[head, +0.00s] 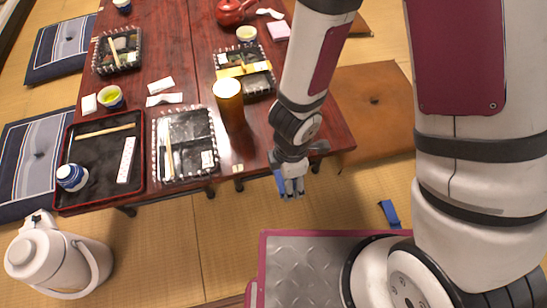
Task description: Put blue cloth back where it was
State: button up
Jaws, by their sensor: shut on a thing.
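My gripper (291,188) hangs just past the front edge of the low red-brown table (190,50), above the tatami floor. It is shut on a blue cloth (280,182), which shows as a small blue patch at the left side of the fingers. Most of the cloth is hidden by the fingers. A second blue item (390,213) lies on the tatami to the right of my gripper, near the metal plate; I cannot tell exactly what it is.
A tall amber cylinder (229,104) stands near the table's front edge. Lunch boxes (187,140), a black tray (78,193) and cups (110,97) cover the table's left. A brown cushion (365,115) lies right. A white pot (62,258) stands front left. Bare tatami (175,240) lies between.

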aim_at(268, 144)
jog(key=w+a+p, duration=0.1)
jog(key=w+p, duration=0.2)
jog(key=p, duration=0.1)
jog(key=w+a+p, duration=0.1)
jog(key=w+p, duration=0.2)
jog(key=p, duration=0.1)
jog(key=w+a+p, duration=0.1)
jog(key=w+p, duration=0.2)
jog(key=p, duration=0.1)
jog(key=shift+w+a+f, duration=0.1)
jog(key=shift+a+f, duration=0.2)
jog(key=shift+a, duration=0.05)
jog(key=shift+w+a+f+p, duration=0.15)
jog(key=shift+w+a+p, duration=0.15)
jog(key=shift+w+p, duration=0.5)
jog(key=shift+w+a+p, duration=0.2)
jog(key=shift+w+p, duration=0.2)
jog(key=shift+p, duration=0.75)
jog(key=shift+w+a+f, duration=0.15)
jog(key=shift+w, duration=0.3)
jog(key=shift+w+a+f, duration=0.1)
jog(key=shift+w+f, duration=0.05)
jog(key=shift+w, duration=0.3)
jog(key=shift+w+a, duration=0.25)
jog(key=shift+w, duration=0.3)
jog(key=shift+f+b, duration=1.1)
jog(key=shift+f, duration=0.65)
jog(key=shift+f, duration=0.1)
